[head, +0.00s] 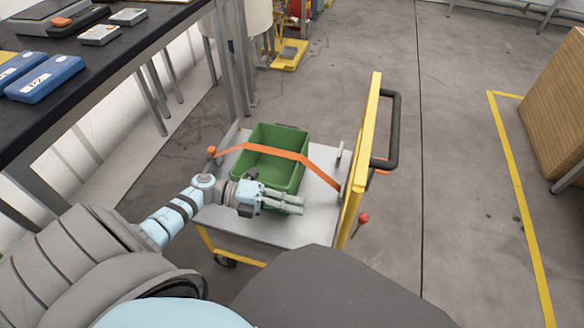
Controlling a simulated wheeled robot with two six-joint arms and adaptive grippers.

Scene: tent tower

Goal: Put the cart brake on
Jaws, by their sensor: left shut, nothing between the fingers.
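The cart (320,228) has a pale grey deck, a yellow upright frame (361,150) on its right side and a black handle (395,130). A lever with a red knob (363,217) stands out beside the lower end of the frame; it looks like the brake. I cannot tell its setting. My left gripper (298,204) is shut and empty, above the near part of the deck, in front of the green crate. It points right, towards the red knob, and is clearly apart from it. My right gripper is not in view.
A green crate (287,138) sits on the deck with an orange strap (270,150) across it. A dark table (100,62) with blue cases (45,79) stands at left. A cardboard-brown box (556,105) stands at right. The floor right of the cart is clear.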

